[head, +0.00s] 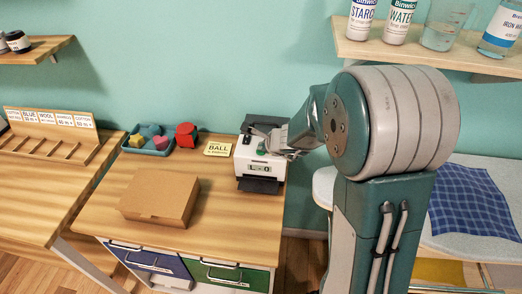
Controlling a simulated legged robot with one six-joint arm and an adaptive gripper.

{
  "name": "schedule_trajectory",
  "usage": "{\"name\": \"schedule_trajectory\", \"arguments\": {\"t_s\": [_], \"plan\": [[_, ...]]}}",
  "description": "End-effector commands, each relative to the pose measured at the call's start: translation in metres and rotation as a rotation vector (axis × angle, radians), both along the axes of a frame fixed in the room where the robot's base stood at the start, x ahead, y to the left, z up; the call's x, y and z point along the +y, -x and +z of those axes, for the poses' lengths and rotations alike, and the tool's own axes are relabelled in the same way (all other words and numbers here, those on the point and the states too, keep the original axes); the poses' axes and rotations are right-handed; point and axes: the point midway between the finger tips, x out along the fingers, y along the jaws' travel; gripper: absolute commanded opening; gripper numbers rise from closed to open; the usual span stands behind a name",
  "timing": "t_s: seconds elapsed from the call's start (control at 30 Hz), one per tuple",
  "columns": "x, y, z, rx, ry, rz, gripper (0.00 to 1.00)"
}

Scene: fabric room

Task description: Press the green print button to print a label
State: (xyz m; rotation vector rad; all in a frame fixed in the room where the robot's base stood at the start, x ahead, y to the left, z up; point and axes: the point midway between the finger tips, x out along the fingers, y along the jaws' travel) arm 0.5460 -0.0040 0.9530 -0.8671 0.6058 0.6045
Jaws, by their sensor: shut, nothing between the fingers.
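The label printer (246,166) is a small white box with a dark top and a dark front slot, standing at the right end of the wooden table. A small green spot, which looks like the print button (261,151), shows on its top face near the front. My gripper (272,143) is shut and empty, over the right side of the printer's top, close to the green spot. I cannot tell whether the fingertips touch the button. The gripper and arm hide part of the printer's top and right side.
A cardboard box (158,196) lies on the table (103,219). A "BALL" card (217,149), red item (186,135) and blue tray (133,148) stand behind it. A shelf (430,52) with bottles hangs above my arm. An ironing board with blue cloth (472,203) is at right.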

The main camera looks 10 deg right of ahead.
Motion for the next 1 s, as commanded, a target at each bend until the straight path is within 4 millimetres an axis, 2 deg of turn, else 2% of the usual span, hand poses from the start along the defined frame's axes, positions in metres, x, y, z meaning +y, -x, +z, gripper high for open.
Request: {"name": "schedule_trajectory", "arguments": {"t_s": [0.6, 1.0], "plan": [[0.000, 0.000, -0.002, 0.000, 0.000, 0.000, 0.00], [0.000, 0.000, 0.009, 0.000, 0.000, 0.000, 0.00]]}}
